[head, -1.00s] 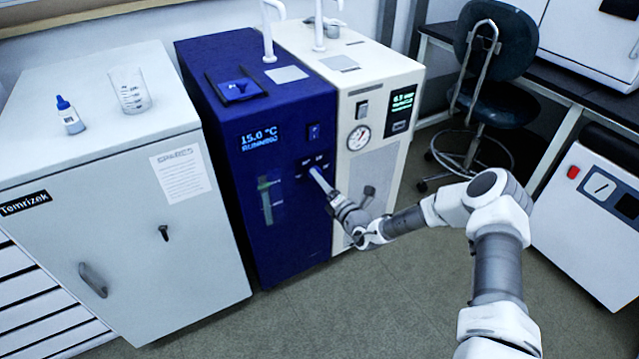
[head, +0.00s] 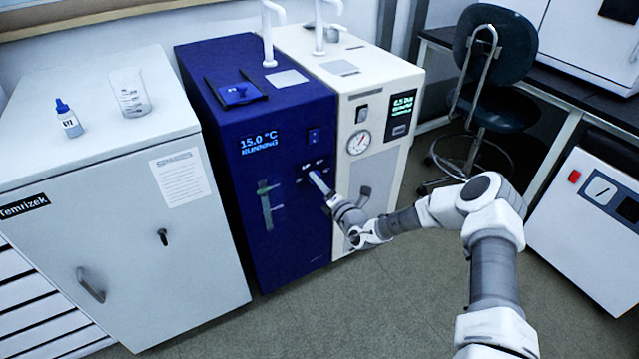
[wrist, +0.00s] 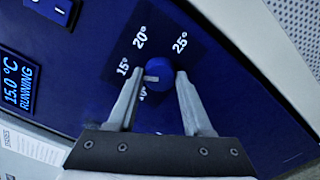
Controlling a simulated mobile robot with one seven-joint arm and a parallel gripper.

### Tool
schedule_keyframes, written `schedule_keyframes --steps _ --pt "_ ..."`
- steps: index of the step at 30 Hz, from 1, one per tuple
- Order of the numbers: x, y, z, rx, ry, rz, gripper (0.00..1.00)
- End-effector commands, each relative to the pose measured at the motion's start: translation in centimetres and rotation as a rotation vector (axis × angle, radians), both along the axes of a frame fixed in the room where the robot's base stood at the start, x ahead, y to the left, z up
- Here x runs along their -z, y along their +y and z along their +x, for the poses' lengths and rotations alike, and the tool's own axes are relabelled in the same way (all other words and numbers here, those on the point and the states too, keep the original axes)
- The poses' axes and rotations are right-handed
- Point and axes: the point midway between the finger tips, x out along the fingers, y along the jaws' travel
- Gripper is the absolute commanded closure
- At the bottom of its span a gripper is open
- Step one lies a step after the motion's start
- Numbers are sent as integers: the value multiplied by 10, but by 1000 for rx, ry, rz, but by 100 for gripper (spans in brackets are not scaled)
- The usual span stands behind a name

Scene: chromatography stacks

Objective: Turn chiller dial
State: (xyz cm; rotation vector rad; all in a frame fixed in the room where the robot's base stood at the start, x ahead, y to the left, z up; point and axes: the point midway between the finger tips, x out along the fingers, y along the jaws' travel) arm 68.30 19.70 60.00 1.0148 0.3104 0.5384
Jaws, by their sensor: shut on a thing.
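The blue chiller (head: 258,120) stands in the middle of the head view. Its display (head: 260,142) reads 15.0 °C and RUNNING, and the display also shows in the wrist view (wrist: 18,85). The round blue dial (wrist: 157,72) sits on the chiller's front panel, with 15°, 20° and 25° labels around it. Its pale pointer mark points left in the wrist view, near the 15° side. Another label is partly hidden by a finger. My gripper (wrist: 162,75) is shut on the dial, one finger on each side. In the head view my gripper (head: 319,183) hides the dial.
A cream unit (head: 385,150) with a pressure gauge stands directly right of the chiller. A grey cabinet (head: 120,230) stands left, with a beaker (head: 130,92) and blue-capped bottle (head: 68,119) on top. A chair (head: 495,60) stands behind right. The floor in front is clear.

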Motion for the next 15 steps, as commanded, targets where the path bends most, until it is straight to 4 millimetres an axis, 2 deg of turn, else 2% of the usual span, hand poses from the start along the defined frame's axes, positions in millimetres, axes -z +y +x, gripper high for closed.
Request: schedule_keyframes --steps 8,15 --pt "-2 0 0 -1 -21 -33 100" --pt "-3 1 -1 -3 -97 -147 100"
